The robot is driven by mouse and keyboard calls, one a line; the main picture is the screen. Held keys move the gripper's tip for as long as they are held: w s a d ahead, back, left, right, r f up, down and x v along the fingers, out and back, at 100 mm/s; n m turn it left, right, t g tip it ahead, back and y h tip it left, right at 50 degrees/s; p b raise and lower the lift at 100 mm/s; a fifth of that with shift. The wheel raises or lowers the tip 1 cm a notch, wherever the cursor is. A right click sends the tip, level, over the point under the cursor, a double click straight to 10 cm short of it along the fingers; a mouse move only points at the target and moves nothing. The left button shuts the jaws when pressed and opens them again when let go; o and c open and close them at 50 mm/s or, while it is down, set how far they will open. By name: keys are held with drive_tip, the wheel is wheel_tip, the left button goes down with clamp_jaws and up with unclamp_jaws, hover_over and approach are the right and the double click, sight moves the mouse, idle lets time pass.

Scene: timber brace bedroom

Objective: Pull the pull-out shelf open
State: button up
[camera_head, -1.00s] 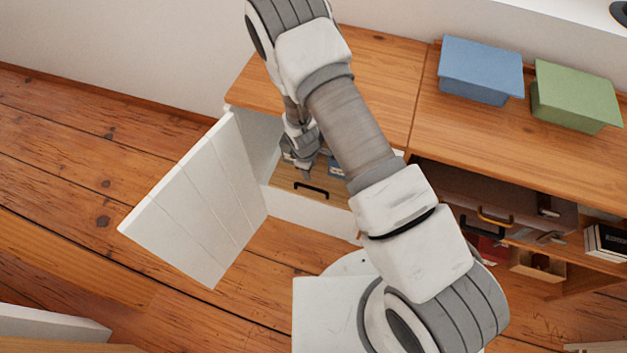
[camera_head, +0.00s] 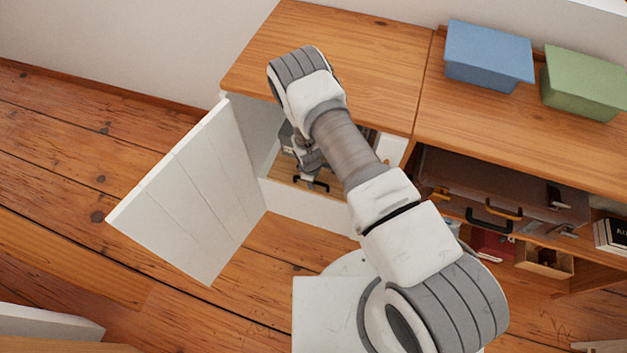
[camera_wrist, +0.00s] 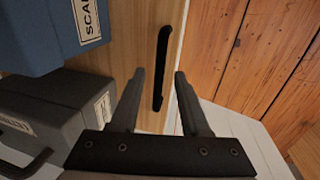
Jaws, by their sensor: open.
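The pull-out shelf (camera_wrist: 145,50) is light wood with a black bar handle (camera_wrist: 162,68) and sits inside the white cabinet. In the head view the handle (camera_head: 311,183) shows at the shelf's front, partly covered by my gripper. My gripper (camera_wrist: 160,76) is open and empty. In the wrist view its two fingers lie on either side of the lower part of the handle, with gaps to both. I cannot tell how far the fingertips are from it in depth. In the head view my arm hides much of the shelf.
The white cabinet door (camera_head: 190,195) stands open at the left. A blue box (camera_wrist: 50,35) and a dark grey box (camera_wrist: 60,110) are beside the handle in the wrist view. Blue (camera_head: 487,55) and green (camera_head: 583,82) bins stand on the top. Wooden floor lies in front.

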drive_tip(key=shift+w+f, duration=0.1)
drive_tip(key=shift+f, duration=0.15)
clamp_jaws()
idle(1.4)
